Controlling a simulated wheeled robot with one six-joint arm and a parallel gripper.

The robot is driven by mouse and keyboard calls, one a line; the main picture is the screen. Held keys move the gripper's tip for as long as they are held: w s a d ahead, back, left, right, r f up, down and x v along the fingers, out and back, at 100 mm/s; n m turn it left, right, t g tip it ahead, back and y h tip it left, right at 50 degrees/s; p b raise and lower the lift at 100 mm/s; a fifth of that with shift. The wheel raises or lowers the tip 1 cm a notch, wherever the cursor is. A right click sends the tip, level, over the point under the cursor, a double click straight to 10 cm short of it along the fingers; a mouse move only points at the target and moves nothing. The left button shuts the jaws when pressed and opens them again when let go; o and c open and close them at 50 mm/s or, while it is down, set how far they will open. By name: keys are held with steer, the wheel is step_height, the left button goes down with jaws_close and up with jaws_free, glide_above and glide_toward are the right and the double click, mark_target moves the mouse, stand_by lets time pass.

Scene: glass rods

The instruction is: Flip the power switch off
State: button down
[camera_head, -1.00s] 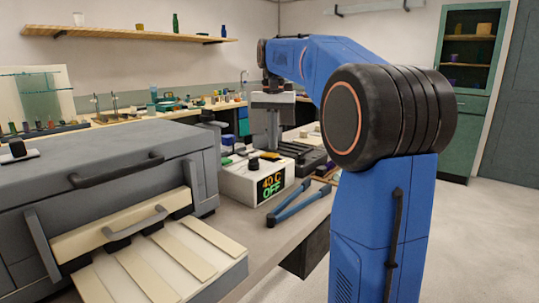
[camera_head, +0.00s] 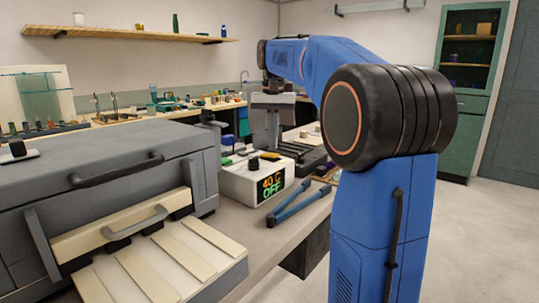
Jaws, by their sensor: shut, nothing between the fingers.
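A white control box (camera_head: 240,182) stands on the bench in the middle of the view. Its dark display (camera_head: 270,185) reads "40 C" in orange and "OFF" in green. A small dark piece (camera_head: 253,164) sits on top of the box and may be the power switch; its tilt is too small to tell. My gripper (camera_head: 272,148) hangs from the end of my blue arm, pointing down, behind the box and over the dark equipment there. It looks shut and empty. Its fingertips are small and hard to make out, and I see no contact with the box.
Blue-handled tongs (camera_head: 292,204) lie right of the box. A large grey furnace (camera_head: 100,160) fills the left, with a slatted tray (camera_head: 165,262) in front. Dark rail-like equipment (camera_head: 300,155) stands behind the box. Open floor (camera_head: 475,230) lies to the right.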

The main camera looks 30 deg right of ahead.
mark_target(273, 154)
steer(key=shift+f, duration=1)
stand_by(0.8)
step_height(273, 154, up, 7)
stand_by(1.0)
steer(key=shift+s, duration=0.15)
stand_by(0.3)
